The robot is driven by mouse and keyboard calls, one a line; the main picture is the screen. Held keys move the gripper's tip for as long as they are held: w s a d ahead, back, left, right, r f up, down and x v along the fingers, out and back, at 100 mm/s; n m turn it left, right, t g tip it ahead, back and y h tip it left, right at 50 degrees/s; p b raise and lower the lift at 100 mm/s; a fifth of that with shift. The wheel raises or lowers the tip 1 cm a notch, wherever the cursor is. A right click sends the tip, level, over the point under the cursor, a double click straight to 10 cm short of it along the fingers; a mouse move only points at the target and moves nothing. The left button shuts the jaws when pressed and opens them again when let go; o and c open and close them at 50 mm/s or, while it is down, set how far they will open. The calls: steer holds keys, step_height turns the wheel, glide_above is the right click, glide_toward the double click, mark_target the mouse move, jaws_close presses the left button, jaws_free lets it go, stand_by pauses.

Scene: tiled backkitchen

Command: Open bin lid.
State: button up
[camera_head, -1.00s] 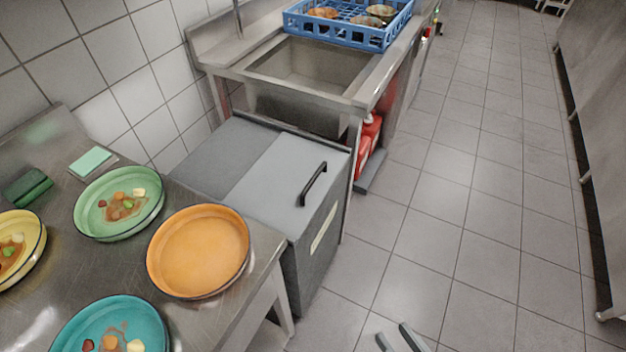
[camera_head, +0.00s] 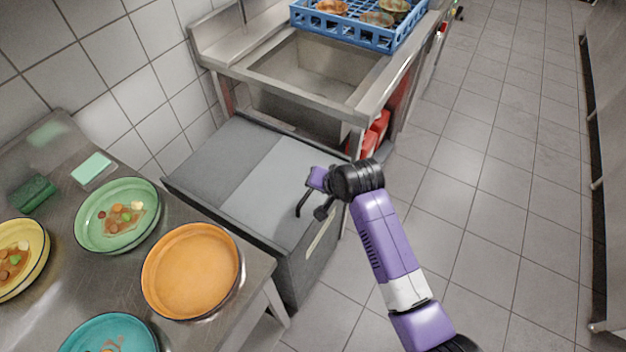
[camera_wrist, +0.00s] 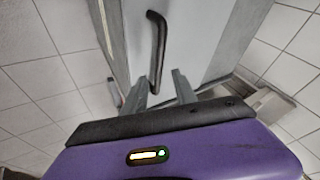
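The grey bin has a flat, closed lid (camera_head: 268,187) with a lighter panel toward the right. Its black bar handle (camera_head: 301,204) shows in part in the head view, the rest hidden behind my gripper. In the wrist view the handle (camera_wrist: 158,45) stands upright in the picture on the lid (camera_wrist: 195,30). My gripper (camera_wrist: 158,80) is open, one finger on each side of the handle's lower end there. I cannot tell whether the fingers touch it. In the head view my purple gripper (camera_head: 317,180) is over the lid's right part, at the handle.
A steel table with plates, including an orange plate (camera_head: 190,270) and a green plate (camera_head: 117,216), stands left of the bin. A sink (camera_head: 315,75) with a blue crate (camera_head: 345,32) is behind it. Red containers (camera_head: 372,138) stand under the sink. The tiled floor (camera_head: 470,190) at right is open.

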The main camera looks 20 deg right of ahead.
step_height(320, 180, up, 5)
steer(key=w+m+g+p, duration=0.1)
steer(key=m+g, duration=0.2)
steer(key=g, duration=0.2)
steer(key=f, duration=0.4)
steer(key=w+f, duration=0.1)
steer(key=f, duration=0.2)
steer(key=shift+w+a+f, duration=0.1)
steer(key=shift+a, duration=0.2)
steer(key=shift+c, duration=0.2)
jaws_close()
stand_by(0.7)
